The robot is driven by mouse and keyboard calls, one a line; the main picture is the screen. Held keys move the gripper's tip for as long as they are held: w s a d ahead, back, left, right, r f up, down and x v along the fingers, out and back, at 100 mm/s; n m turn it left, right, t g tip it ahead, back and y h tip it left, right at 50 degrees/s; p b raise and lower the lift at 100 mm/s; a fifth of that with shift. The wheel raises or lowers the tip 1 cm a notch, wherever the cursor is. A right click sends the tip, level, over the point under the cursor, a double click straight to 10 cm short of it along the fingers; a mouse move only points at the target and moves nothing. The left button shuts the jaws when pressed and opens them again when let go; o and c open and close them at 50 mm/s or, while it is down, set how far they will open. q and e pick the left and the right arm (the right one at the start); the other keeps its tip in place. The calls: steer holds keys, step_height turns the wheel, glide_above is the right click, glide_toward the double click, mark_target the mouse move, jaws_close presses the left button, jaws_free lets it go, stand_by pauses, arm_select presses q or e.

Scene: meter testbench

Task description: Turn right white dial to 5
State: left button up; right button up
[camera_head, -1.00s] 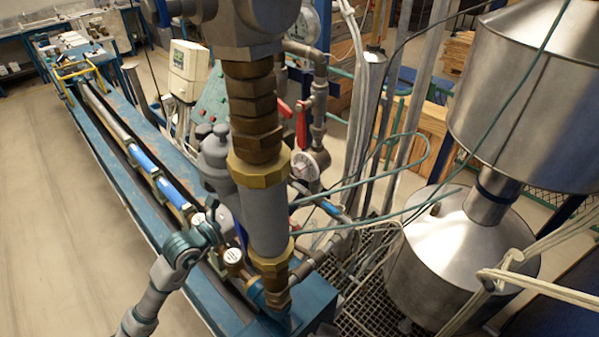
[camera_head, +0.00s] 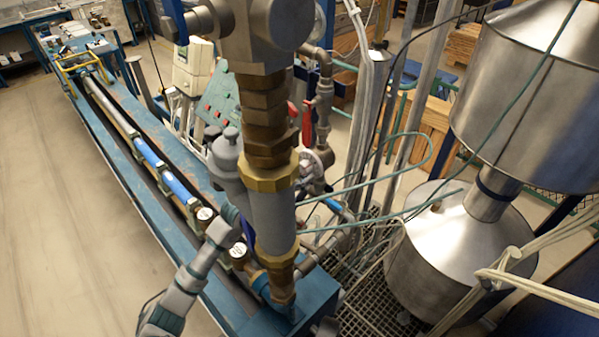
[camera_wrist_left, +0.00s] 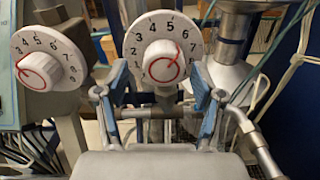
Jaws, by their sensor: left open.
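The right white dial (camera_wrist_left: 135,48) faces me in the middle of the left wrist view, with black numbers around a white knob. A red ring and mark show on the knob; the mark seems to lie toward its upper right, but I cannot read its exact number. My left gripper (camera_wrist_left: 159,68) is open, its blue-padded fingers apart on both sides below the knob. Contact cannot be told. In the head view the dial (camera_head: 311,165) is partly hidden by the thick vertical pipe, and the left fingers are hidden behind that pipe. My right gripper is not in view.
A second white dial (camera_wrist_left: 30,47) stands to the left in the wrist view. The thick pipe with brass fittings (camera_head: 267,215) stands beside my left arm. Large metal tanks (camera_head: 445,250) stand at right. Open floor (camera_head: 60,200) lies left of the long blue bench.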

arm_select(q)
steer(key=shift+a, duration=0.3)
steer(key=c, duration=0.7)
steer(key=shift+s+r, duration=0.15)
steer(key=c, duration=0.4)
steer(key=shift+d, duration=0.25)
steer(key=shift+c, duration=0.2)
steer(key=shift+s+d+r, duration=0.1)
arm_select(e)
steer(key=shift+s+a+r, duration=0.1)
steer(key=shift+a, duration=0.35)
